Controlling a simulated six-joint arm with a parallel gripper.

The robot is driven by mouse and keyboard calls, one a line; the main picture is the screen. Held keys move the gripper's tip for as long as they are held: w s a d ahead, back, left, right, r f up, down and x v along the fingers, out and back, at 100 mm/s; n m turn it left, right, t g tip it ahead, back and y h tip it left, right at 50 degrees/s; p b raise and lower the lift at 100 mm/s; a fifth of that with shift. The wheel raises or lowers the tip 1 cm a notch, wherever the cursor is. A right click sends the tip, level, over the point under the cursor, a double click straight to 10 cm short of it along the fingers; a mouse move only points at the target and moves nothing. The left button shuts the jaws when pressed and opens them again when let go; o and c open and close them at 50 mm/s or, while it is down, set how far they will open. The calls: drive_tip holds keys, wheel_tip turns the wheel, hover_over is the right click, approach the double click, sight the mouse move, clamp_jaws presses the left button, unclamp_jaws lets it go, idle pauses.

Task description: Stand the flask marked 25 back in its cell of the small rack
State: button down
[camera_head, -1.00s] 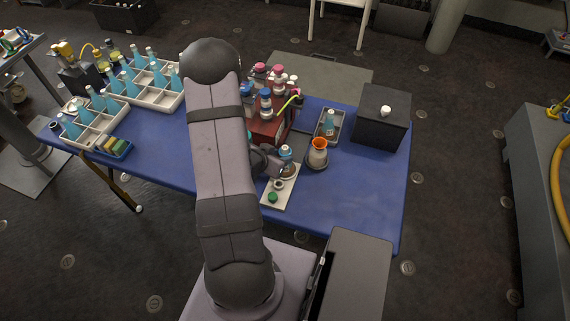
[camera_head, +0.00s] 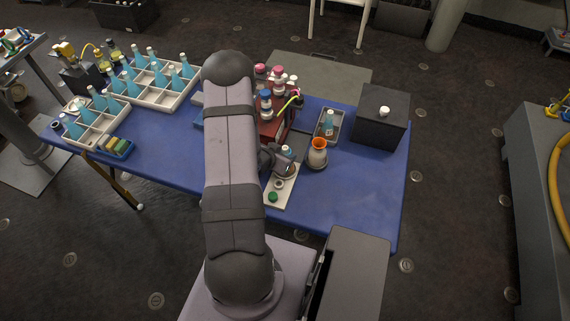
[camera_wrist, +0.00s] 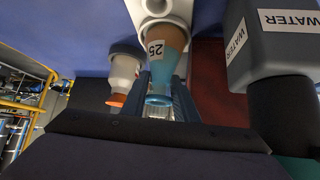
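The flask marked 25 (camera_wrist: 163,50) shows in the wrist view with a brownish lower part, a pale blue upper part and a white label. In the head view its top (camera_head: 288,150) shows beside my gripper (camera_head: 281,161), over the white tray (camera_head: 284,190). My gripper's two fingers (camera_wrist: 163,102) stand on either side of the flask's neck, apparently open; contact is unclear. The small rack (camera_head: 92,138) is at the table's left end, with several blue flasks and some empty cells.
A larger rack (camera_head: 165,101) of flasks stands behind the small rack. An orange-topped jar (camera_head: 318,157) stands right of the gripper. A tray with a bottle (camera_head: 328,127), a dark box (camera_head: 381,120) and a red stand with bottles (camera_head: 274,126) are nearby. The front right of the table is clear.

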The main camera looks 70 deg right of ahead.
drive_tip(key=shift+r, duration=0.15)
drive_tip(key=shift+r, duration=1.3)
wheel_tip(320, 180, up, 15)
drive_tip(key=p, duration=0.1)
